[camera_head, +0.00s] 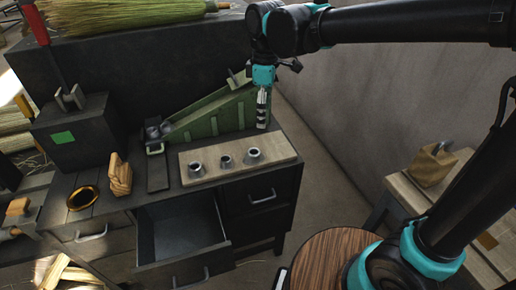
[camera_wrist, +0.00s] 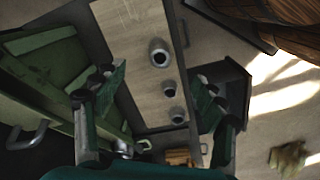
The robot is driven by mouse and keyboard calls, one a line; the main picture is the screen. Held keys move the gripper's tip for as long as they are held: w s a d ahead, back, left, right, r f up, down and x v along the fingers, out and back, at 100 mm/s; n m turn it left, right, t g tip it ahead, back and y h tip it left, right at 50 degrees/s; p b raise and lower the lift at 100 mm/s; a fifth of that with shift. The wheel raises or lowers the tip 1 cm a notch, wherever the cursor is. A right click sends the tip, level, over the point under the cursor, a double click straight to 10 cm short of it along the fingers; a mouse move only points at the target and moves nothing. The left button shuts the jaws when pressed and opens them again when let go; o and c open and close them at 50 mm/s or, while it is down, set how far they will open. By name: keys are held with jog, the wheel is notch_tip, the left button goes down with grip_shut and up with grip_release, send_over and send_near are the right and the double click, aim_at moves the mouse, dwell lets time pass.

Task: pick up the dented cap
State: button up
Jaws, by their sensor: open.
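Three small grey metal caps stand in a row on a pale wooden board (camera_head: 282,151) on the dark cabinet: a left cap (camera_head: 195,169), a middle cap (camera_head: 225,161) and a right cap (camera_head: 253,155). I cannot tell which is dented. In the wrist view they show as an upper cap (camera_wrist: 158,52), a middle cap (camera_wrist: 169,89) and a lower cap (camera_wrist: 177,115). My gripper (camera_head: 262,122) points down above the back right of the board. It is open and empty. In the wrist view its fingers lie on either side of the row, apart from the caps.
A green sloped fixture (camera_head: 205,112) stands just behind the board, close to my gripper. An open, empty drawer (camera_head: 183,227) juts out below the front. A wall rises at right.

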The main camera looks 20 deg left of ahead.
jog(key=s+a+n, duration=0.1)
jog(key=a, duration=0.1)
send_over(254, 152)
jog(key=s+d, duration=0.1)
jog(key=s, duration=0.1)
notch_tip(254, 152, down, 11)
jog(key=shift+f, duration=0.15)
jog(key=shift+a+f, duration=0.15)
jog(key=shift+f, duration=2.35)
jog(key=c, duration=0.9)
